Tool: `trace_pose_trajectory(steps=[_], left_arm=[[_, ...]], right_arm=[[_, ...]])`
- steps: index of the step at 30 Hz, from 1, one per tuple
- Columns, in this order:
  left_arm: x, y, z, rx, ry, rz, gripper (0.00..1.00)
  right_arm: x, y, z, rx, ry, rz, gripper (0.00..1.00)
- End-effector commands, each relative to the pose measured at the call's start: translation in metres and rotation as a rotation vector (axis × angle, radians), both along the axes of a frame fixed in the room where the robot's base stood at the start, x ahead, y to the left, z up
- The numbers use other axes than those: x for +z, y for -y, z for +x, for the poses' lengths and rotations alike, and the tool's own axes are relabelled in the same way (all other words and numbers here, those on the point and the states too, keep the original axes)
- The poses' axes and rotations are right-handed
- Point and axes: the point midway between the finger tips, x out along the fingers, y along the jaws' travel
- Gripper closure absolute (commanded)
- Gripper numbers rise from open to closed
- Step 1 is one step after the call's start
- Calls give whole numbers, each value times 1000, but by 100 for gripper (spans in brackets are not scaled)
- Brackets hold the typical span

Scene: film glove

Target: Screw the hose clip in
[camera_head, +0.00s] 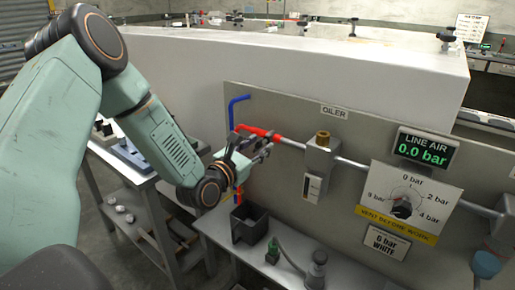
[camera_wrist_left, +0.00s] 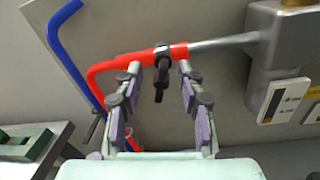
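A red hose (camera_wrist_left: 112,66) runs along the panel and meets a grey metal pipe (camera_wrist_left: 225,43) at its right end; the hose also shows in the head view (camera_head: 250,130). A black hose clip (camera_wrist_left: 160,74) sits around the red hose near that end, its screw part hanging down. My left gripper (camera_wrist_left: 160,68) is open, one fingertip on each side of the clip, with gaps between fingers and clip. In the head view the left gripper (camera_head: 268,145) reaches the hose from below and partly hides the clip. My right gripper is in neither view.
A blue hose (camera_wrist_left: 68,48) bends down left of the red one. The oiler (camera_head: 318,158) stands right of the hose on the panel. The line air display (camera_head: 425,148) reads 0.0 bar.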

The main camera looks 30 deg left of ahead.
Motion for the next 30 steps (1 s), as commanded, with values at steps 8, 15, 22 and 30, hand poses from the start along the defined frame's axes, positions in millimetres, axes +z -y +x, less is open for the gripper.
trace_pose_trajectory(steps=[8,15,22,30], left_arm=[[0,0,2,0,0,0,61],[0,0,2,0,0,0,79],[0,0,2,0,0,0,99],[1,0,2,0,1,1,100]], right_arm=[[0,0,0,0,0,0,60],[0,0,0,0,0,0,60],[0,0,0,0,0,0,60],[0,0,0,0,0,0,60]])
